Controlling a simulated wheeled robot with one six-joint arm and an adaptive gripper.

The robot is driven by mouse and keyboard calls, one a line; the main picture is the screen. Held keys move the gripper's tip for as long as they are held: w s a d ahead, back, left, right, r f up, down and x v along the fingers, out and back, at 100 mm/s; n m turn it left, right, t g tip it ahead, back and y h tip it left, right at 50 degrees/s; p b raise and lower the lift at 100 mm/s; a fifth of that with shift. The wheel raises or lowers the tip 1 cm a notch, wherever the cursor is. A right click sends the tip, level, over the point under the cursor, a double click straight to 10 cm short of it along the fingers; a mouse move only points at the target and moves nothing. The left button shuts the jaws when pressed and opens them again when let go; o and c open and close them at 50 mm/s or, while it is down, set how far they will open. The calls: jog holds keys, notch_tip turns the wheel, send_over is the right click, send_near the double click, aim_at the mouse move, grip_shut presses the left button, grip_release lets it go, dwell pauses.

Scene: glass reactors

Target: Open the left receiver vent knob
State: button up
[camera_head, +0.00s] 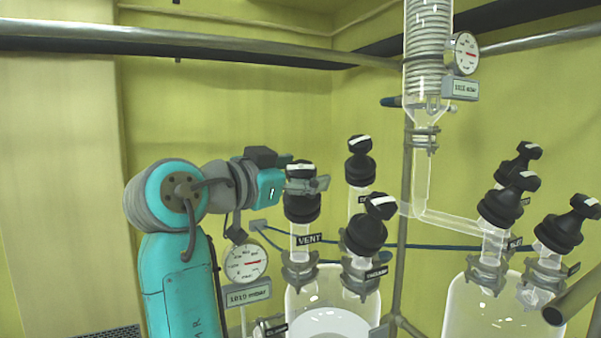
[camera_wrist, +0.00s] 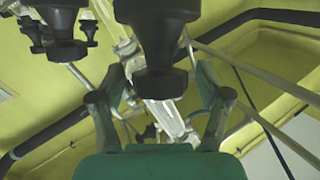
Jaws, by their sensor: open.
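The left receiver vent knob (camera_head: 302,207) is black and sits on a glass neck above the VENT label (camera_head: 310,240), on the left glass vessel (camera_head: 333,300). My gripper (camera_head: 306,185) is at the top of this knob, coming from the left, and hides part of its cap. In the wrist view a large black knob (camera_wrist: 160,50) shows between the two fingers of my gripper (camera_wrist: 161,80). The fingers stand open, with a visible gap on each side of the knob's lower part. I cannot tell whether they touch the knob higher up.
Close by are another black knob (camera_head: 365,232) at right and one behind (camera_head: 360,165). A pressure gauge (camera_head: 245,262) stands below my arm. The right vessel (camera_head: 490,305) carries several knobs. A metal rail (camera_head: 200,42) crosses above.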

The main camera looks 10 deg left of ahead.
jog(key=c, duration=1.2)
jog(key=shift+o, duration=0.2)
jog(key=shift+n+t+y, duration=0.4)
jog(key=n+t+y, duration=0.1)
jog(key=n+y, duration=0.1)
jog(key=n+t+y, duration=0.1)
jog(key=n+y, duration=0.1)
jog(key=shift+d+n+t+y, duration=0.15)
jog(key=shift+n+t+y, duration=0.15)
jog(key=shift+n, duration=0.1)
jog(key=n+y, duration=0.7)
jog(key=y, duration=0.1)
jog(key=shift+n, duration=0.4)
jog(key=n+g+y, duration=0.1)
jog(key=n+y, duration=0.2)
jog(key=n+g+y, duration=0.1)
jog(key=n+y, duration=0.2)
jog(key=shift+w+g, duration=0.1)
jog(key=shift+g, duration=0.3)
jog(key=n+g+y, duration=0.2)
jog(key=n, duration=0.1)
jog(key=n+g+y, duration=0.1)
jog(key=n+g, duration=0.2)
jog(key=shift+y, duration=0.4)
jog(key=shift+n+g, duration=0.3)
jog(key=shift+g, duration=0.1)
